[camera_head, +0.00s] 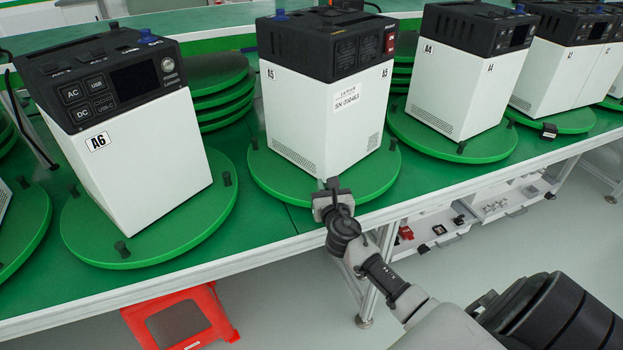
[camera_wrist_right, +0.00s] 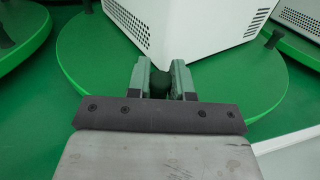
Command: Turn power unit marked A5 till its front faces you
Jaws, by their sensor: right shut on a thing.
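The power unit marked A5 (camera_head: 325,100) is a white box with a black top, standing on a green round turntable (camera_head: 375,183). One corner points toward me; its two visible sides carry A5 labels, and one has a serial sticker and a red switch. No screen shows on these sides. My right gripper (camera_head: 332,190) is at the turntable's near rim. In the right wrist view my right gripper (camera_wrist_right: 160,83) is shut on a dark peg (camera_wrist_right: 160,82) of the turntable, just in front of the unit's bottom corner. My left gripper is not in view.
Unit A6 (camera_head: 150,165) stands on its own turntable to the left, its screen panel toward me. Unit A4 (camera_head: 465,85) stands on a turntable to the right. Spare green discs (camera_head: 222,95) are stacked behind.

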